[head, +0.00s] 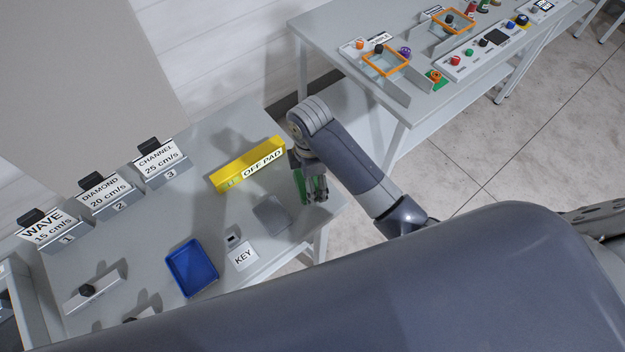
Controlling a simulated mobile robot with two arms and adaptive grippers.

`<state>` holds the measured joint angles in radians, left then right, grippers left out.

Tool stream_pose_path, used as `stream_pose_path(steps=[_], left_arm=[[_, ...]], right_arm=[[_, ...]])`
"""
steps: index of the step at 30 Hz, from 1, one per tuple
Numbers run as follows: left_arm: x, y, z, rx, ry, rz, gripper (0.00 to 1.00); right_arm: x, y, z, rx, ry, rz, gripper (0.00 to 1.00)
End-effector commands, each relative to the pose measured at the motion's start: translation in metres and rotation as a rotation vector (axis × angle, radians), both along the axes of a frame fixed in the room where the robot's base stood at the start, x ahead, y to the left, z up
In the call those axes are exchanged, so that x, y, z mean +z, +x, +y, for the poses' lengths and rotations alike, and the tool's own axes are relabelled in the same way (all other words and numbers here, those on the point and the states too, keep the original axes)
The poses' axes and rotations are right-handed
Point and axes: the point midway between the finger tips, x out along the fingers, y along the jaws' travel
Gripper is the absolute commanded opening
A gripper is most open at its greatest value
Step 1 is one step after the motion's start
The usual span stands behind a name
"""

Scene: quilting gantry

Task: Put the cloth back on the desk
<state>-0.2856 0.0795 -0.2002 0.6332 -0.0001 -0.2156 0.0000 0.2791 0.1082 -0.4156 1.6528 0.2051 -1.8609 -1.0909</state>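The cloth appears as a green piece (301,186) at my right gripper (315,197), near the right end of the grey desk (215,145). Green shows on both sides of the fingers, which look closed on it. The fingers hide part of the cloth. Gripper and cloth appear above the desk's right edge, right of a darker grey flat patch (272,215); the exact height is unclear. My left gripper is not in view.
A yellow OFF PAD block (247,165) lies just left of the gripper. A blue tray (191,268), a KEY label (242,256) and labelled holders (160,163) occupy the desk. Another table (335,30) with controls stands behind at right.

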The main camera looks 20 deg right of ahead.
Motion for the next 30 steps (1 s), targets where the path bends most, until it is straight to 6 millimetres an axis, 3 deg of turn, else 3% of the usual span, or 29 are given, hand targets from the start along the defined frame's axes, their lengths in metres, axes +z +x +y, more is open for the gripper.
stream_pose_path(steps=[2, 9, 20, 21, 23, 30], left_arm=[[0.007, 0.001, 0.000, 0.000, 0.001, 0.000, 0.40], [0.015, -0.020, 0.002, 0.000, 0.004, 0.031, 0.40], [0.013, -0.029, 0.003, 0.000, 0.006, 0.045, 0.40], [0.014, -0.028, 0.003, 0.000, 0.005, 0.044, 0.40], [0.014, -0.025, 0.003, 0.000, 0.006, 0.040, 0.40], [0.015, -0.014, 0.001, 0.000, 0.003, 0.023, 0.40]], right_arm=[[0.000, 0.007, -0.008, -0.002, -0.001, 0.001, 0.55], [-0.032, 0.006, -0.006, -0.001, -0.001, 0.000, 0.55], [-0.037, 0.006, -0.006, -0.001, -0.001, -0.001, 0.55], [-0.036, 0.006, -0.006, -0.001, -0.001, -0.002, 0.83], [-0.036, 0.006, -0.006, -0.001, -0.001, -0.002, 0.94], [-0.036, 0.006, -0.006, -0.001, -0.001, -0.002, 0.94]])
